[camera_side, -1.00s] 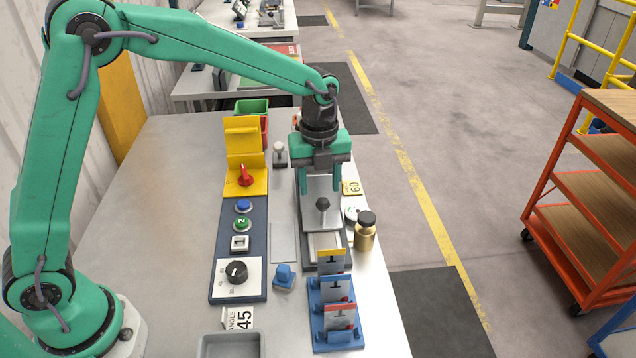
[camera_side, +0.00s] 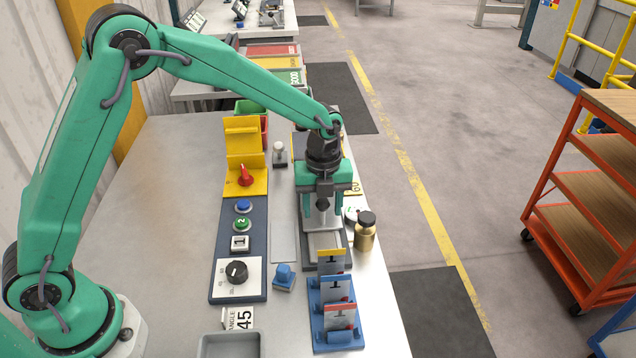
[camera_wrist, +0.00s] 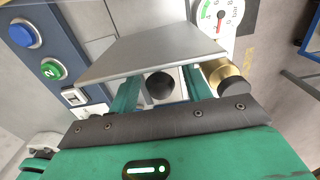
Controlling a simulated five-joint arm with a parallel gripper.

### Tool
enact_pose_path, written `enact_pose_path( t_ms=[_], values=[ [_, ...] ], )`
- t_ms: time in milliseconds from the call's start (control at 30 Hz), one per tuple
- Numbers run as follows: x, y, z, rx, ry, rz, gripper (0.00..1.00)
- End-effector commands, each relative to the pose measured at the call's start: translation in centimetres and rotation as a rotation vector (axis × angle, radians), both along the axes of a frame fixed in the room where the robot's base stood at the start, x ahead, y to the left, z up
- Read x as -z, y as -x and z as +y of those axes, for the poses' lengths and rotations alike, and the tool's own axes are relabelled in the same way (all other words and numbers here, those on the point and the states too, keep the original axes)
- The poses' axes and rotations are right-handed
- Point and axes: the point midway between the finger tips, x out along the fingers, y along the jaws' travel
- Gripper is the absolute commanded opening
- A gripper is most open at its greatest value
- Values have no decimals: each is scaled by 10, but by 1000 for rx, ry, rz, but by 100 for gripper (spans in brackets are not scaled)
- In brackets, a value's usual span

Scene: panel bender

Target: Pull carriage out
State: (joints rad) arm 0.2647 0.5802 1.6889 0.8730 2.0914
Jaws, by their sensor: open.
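The carriage (camera_side: 320,223) is a light grey metal slide on the fixture at the right side of the bench, with a dark round knob (camera_side: 322,203). My gripper (camera_side: 322,227) is open, with its green fingers on either side of the knob. The wrist view shows the dark knob (camera_wrist: 160,86) between the two fingers, with a gap to each. My gripper and wrist hide the far part of the carriage. A flat grey plate (camera_wrist: 150,50) lies beyond the knob in the wrist view; I cannot tell whether it is part of the carriage.
A brass jar (camera_side: 365,235) and a dial gauge (camera_wrist: 222,18) stand close on the right. A blue rack (camera_side: 338,325) with upright cards stands in front of the fixture. The control panel (camera_side: 222,285) with buttons and dial is to the left. Bare bench lies further left.

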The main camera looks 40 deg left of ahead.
Motion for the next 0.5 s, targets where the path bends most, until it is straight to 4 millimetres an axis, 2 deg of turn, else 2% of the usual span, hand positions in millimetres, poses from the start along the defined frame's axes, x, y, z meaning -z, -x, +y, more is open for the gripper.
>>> enact_pose_path(
  t_ms=[200,500],
  values=[
    [18,0,0,0,0,0,49],
    [21,0,0,0,0,0,49]
  ],
)
